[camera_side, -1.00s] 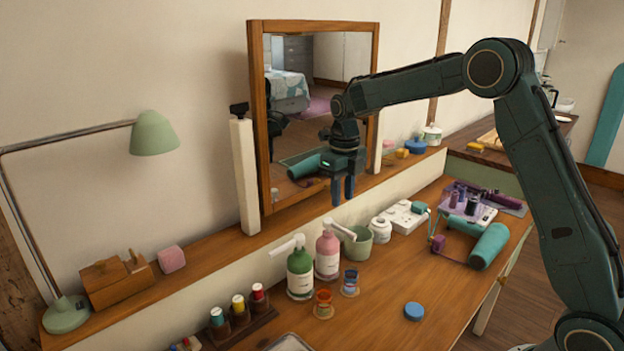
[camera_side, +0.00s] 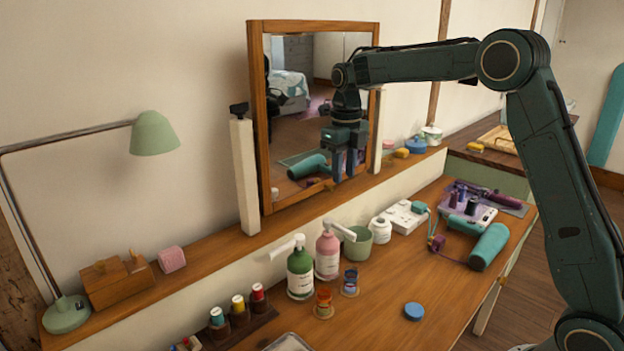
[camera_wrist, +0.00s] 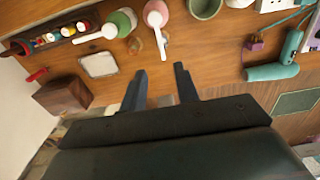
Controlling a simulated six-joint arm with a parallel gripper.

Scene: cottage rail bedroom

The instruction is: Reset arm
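My gripper (camera_side: 344,166) hangs in the air in front of the mirror, fingers pointing down, above the table and clear of everything on it. In the wrist view my gripper (camera_wrist: 160,72) shows two dark fingers apart with nothing between them; the wooden table top (camera_wrist: 205,62) lies beyond them. My arm reaches in from the right, its forearm nearly level.
Below stand a green pump bottle (camera_side: 300,270), a pink pump bottle (camera_side: 327,256), a green cup (camera_side: 358,244) and thread spools (camera_side: 238,308). A teal hair dryer (camera_side: 488,246) lies right. The mirror frame (camera_side: 258,120) stands close behind.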

